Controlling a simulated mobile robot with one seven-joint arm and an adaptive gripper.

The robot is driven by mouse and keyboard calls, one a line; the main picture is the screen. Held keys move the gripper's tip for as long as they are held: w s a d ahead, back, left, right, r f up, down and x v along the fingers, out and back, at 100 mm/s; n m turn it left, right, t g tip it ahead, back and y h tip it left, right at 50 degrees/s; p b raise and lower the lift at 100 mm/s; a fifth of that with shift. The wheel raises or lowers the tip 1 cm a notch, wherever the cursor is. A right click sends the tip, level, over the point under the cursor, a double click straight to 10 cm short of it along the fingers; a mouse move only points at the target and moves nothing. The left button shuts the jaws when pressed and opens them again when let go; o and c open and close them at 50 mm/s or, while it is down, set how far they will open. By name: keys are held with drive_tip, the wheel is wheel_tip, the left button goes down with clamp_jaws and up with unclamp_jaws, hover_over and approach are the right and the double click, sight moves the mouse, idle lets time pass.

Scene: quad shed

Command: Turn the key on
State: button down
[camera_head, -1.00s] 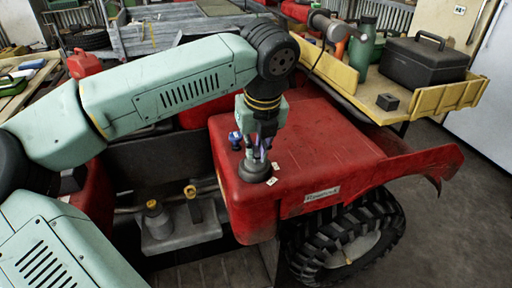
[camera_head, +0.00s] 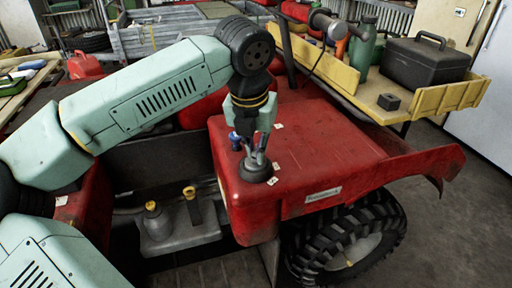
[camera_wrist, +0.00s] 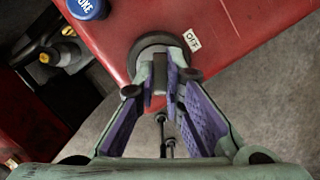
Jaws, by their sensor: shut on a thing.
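The key (camera_wrist: 160,75) stands in the round black ignition switch (camera_head: 256,172) on the red vehicle body (camera_head: 310,150). The switch also shows in the wrist view (camera_wrist: 148,43), with a white OFF label (camera_wrist: 192,40) at its right. My gripper (camera_head: 257,160) points down at the switch and is shut on the key; its purple-padded fingertips (camera_wrist: 161,80) lie on either side of the grey key head. Other small keys (camera_wrist: 163,132) hang below between the fingers. The fingers hide part of the key, and its exact angle is hard to tell.
A blue choke knob (camera_wrist: 86,8) sticks up close to the switch, also seen in the head view (camera_head: 235,139). A yellow-sided rack with a black toolbox (camera_head: 425,72) is behind right.

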drive_tip(key=shift+d+m+h, duration=0.15)
drive_tip(key=shift+m+h, duration=0.25)
drive_tip(key=shift+m, duration=2.2)
drive_tip(key=c, duration=1.7)
unclamp_jaws()
drive_tip(key=shift+g, duration=0.3)
drive_tip(key=shift+r+p, duration=0.25)
drive_tip(key=shift+p, duration=0.1)
drive_tip(key=shift+w+d+p+v, duration=0.2)
drive_tip(key=shift+p+v, duration=0.55)
drive_tip(key=shift+v, duration=0.5)
drive_tip(key=shift+w+d+p+v, duration=0.15)
drive_tip(key=shift+w+p+v, duration=0.1)
drive_tip(key=shift+p+v, duration=0.75)
drive_tip(key=shift+w+d+p+v, duration=0.2)
drive_tip(key=shift+p+v, duration=0.35)
drive_tip(key=shift+v, duration=0.9)
drive_tip(key=shift+a+r, duration=0.1)
drive_tip(key=shift+r, duration=0.05)
